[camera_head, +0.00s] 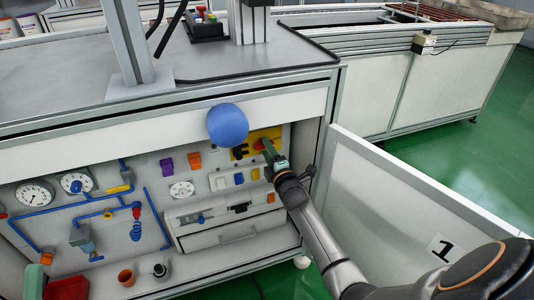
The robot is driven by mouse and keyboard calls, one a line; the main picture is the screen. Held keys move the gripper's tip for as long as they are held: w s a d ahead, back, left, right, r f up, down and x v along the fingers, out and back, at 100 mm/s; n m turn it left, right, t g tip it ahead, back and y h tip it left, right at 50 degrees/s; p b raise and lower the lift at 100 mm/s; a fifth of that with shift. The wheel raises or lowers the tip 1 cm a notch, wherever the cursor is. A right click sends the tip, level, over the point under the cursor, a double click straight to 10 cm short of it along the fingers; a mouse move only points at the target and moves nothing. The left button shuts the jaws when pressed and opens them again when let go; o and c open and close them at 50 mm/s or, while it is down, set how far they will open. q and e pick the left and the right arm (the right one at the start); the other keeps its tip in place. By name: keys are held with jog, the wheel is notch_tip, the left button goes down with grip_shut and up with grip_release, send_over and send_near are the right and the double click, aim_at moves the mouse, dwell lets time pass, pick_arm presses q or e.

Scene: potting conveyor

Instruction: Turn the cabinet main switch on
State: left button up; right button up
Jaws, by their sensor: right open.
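My right gripper (267,147) reaches in from the lower right. The gripper is open; I cannot tell whether a finger touches the switch. The handle's exact position is unclear.
A blue ball (228,124) shows at the upper edge, left of the switch. An open white door (390,215) marked 1 stands right of my arm. Gauges (76,182), blue pipes and a drawer (236,233) fill the panel. Green floor is clear at far right.

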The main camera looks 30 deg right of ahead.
jog(key=shift+c, duration=0.3)
grip_shut()
dwell(0.4)
